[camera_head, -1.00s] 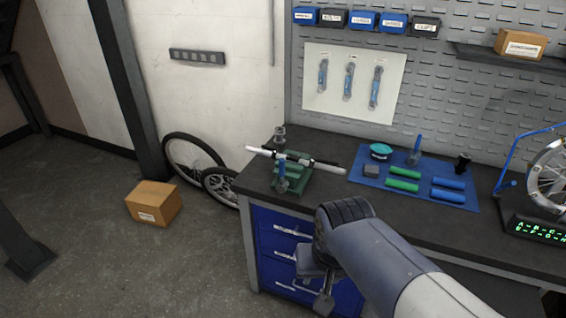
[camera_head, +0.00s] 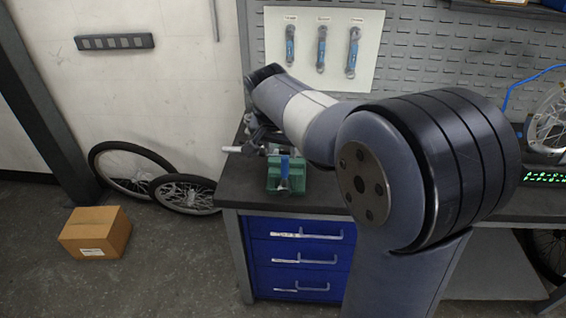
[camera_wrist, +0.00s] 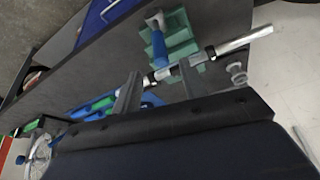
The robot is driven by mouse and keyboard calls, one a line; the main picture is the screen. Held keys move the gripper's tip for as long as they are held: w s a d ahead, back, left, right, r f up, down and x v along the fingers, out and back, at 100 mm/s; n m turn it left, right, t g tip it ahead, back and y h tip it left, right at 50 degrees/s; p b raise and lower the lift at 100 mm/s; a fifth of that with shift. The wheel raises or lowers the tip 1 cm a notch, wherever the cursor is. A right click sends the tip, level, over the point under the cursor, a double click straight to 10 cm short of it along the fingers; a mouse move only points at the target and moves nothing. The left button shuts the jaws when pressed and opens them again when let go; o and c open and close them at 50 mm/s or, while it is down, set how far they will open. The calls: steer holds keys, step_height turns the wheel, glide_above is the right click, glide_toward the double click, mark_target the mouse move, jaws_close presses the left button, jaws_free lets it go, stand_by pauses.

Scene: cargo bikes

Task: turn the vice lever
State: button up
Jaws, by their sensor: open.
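The green vice (camera_head: 287,178) stands on the front left part of the dark workbench, with its blue lever (camera_head: 284,165) on the near side. In the wrist view the vice (camera_wrist: 180,38) shows beyond my fingers, with the blue lever (camera_wrist: 158,48) beside it. A silver and black tube (camera_wrist: 235,44) lies across the vice. My gripper (camera_wrist: 160,72) is open and empty. The lever appears in the gap between its fingertips, but I cannot tell whether they touch it. In the head view my gripper (camera_head: 258,138) is behind the vice, partly hidden by my arm.
Blue drawers (camera_head: 300,250) are under the workbench (camera_head: 240,190). Wheels (camera_head: 130,168) lean on the wall at left, and a cardboard box (camera_head: 95,232) sits on the floor. My arm hides much of the bench top.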

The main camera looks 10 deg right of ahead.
mark_target(284, 160)
steer(key=x, duration=0.8)
steer(key=shift+w+f, duration=0.1)
steer(key=shift+f, duration=0.15)
steer(key=shift+c, duration=0.5)
jaws_close()
